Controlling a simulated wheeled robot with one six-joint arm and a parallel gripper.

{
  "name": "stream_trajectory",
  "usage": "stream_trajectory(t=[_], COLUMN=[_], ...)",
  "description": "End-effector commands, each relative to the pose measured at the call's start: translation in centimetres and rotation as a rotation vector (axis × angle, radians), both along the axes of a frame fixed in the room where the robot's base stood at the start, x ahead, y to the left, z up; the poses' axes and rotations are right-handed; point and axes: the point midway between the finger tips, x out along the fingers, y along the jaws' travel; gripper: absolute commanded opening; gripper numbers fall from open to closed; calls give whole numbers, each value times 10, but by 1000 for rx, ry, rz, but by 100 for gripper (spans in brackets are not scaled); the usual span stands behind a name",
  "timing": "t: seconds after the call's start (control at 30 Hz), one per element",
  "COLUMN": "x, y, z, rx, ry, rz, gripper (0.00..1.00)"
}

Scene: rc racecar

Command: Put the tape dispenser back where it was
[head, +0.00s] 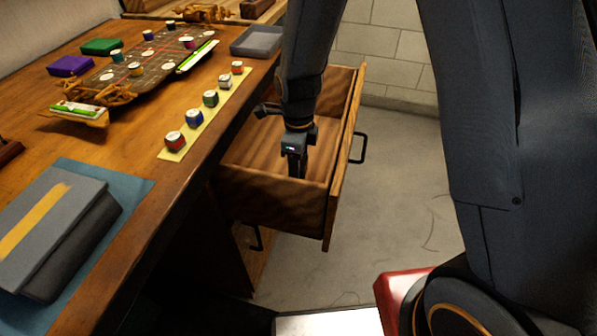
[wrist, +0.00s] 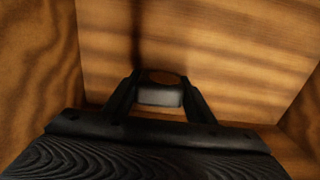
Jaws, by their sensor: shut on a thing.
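My gripper (head: 296,172) reaches down into the open wooden drawer (head: 270,195) under the desk. In the wrist view, its two fingers stand on either side of a small dark grey thing with a round brown top, which looks like the tape dispenser (wrist: 160,94). The gripper is shut on it. The drawer's wooden floor (wrist: 215,50) lies beyond it; I cannot tell whether the dispenser touches the floor. In the head view the dispenser is hidden by the gripper and the drawer's side.
On the desk (head: 130,190) are a racecar chassis (head: 120,75), a yellow strip (head: 228,95) with several small jars, a grey tray (head: 257,40) and grey books (head: 45,225) on a blue mat (head: 130,190). The floor (head: 395,200) beside the drawer is clear.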

Motion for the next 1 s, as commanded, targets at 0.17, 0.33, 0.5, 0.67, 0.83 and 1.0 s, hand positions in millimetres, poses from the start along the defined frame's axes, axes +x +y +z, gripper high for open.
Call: stream_trajectory(t=[0.17, 0.33, 0.5, 0.67, 0.83, 1.0], x=[0, 0, 0, 0, 0, 0], y=[0, 0, 0, 0, 0, 0], z=[-20, -19, -22, -22, -22, -17], rx=[-1, 0, -1, 0, 0, 1], ry=[1, 0, 1, 0, 0, -1], rz=[0, 0, 0, 0, 0, 0], gripper=[25, 25, 25, 68, 68, 68])
